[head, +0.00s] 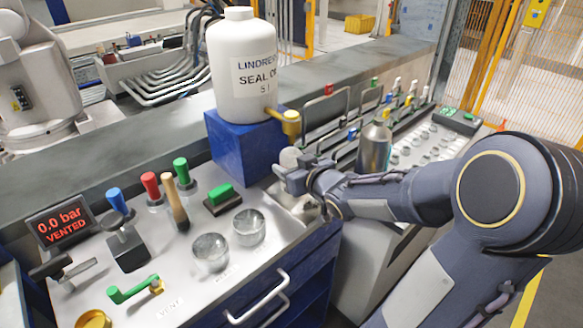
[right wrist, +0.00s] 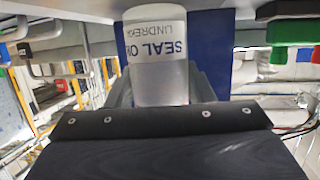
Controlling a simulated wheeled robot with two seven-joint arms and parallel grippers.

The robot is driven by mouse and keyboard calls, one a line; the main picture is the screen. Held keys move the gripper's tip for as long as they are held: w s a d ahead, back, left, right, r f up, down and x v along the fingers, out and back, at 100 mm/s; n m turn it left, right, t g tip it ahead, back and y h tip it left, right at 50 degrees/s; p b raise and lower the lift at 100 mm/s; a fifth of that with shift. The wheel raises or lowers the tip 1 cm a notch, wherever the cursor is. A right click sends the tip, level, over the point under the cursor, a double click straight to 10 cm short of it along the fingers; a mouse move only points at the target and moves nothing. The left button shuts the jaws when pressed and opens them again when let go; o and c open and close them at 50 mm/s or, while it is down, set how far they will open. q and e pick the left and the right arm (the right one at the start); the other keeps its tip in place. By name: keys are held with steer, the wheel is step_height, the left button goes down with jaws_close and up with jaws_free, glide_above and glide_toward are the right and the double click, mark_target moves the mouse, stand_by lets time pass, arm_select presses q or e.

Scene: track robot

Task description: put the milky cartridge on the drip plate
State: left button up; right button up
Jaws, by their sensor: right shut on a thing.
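The milky cartridge (head: 290,157) is a pale, cloudy cylinder just below the brass spout. My right gripper (head: 297,178) is shut on it, and the jaws cover part of it. I cannot tell whether the cartridge touches anything below. My left gripper is not in view.
A white oil bottle (head: 241,65) stands on a blue block (head: 240,145) with a brass spout (head: 290,122). A steel flask (head: 374,148) is close behind my right forearm. Colored levers (head: 151,185), glass domes (head: 210,252) and a pressure display (head: 60,226) crowd the left panel.

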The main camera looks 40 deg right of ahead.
steer(key=shift+f, duration=0.15)
steer(key=o, duration=0.7)
steer(key=shift+f, duration=0.1)
steer(key=o, duration=0.5)
steer(key=shift+c, duration=0.2)
